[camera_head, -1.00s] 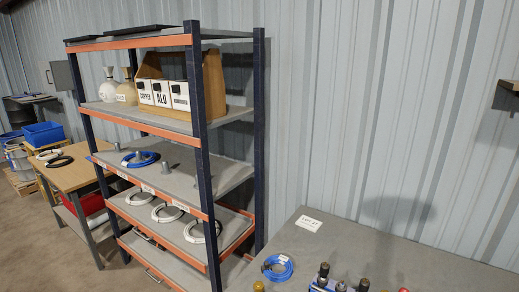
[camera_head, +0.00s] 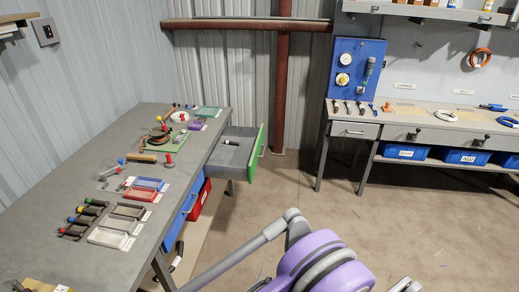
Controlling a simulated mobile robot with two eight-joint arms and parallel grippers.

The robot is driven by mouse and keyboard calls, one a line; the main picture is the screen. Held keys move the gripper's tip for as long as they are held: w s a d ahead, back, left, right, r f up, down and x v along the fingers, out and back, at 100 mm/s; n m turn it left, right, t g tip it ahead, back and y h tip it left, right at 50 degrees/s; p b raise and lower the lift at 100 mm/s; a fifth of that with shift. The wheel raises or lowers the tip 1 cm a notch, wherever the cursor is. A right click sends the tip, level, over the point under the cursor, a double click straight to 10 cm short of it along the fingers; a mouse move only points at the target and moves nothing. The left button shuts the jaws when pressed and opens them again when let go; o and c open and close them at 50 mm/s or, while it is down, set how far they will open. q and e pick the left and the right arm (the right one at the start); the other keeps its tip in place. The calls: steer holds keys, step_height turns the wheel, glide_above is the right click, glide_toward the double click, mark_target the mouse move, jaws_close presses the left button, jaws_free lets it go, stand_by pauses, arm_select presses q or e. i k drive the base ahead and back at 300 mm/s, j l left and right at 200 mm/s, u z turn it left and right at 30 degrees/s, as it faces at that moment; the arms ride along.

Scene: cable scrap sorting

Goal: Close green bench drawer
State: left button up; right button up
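The green-fronted bench drawer (camera_head: 256,151) stands open at the far right end of the long grey bench (camera_head: 90,245). Its grey tray juts out to the right from under the bench top. A small dark and white item (camera_head: 231,143) lies inside the drawer. A purple and grey arm link of mine shows at the bottom middle, well in front of the drawer and apart from it. I cannot make out either gripper's fingers in this view.
The bench top holds hand tools, small trays (camera_head: 129,211) and a green mat (camera_head: 207,112). A second bench (camera_head: 430,132) stands at the back right. The concrete floor (camera_head: 300,195) between is clear.

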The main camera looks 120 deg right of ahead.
mark_target(225, 161)
steer(key=k+z, duration=0.4)
steer(key=k+l+z, duration=0.1)
steer(key=z, duration=0.25)
steer(key=k+z, duration=0.1)
steer(key=z, duration=2.9)
steer(key=i+l, duration=0.1)
steer(key=i, duration=0.45)
steer(key=i+l+u, duration=0.1)
steer(key=i, duration=0.5)
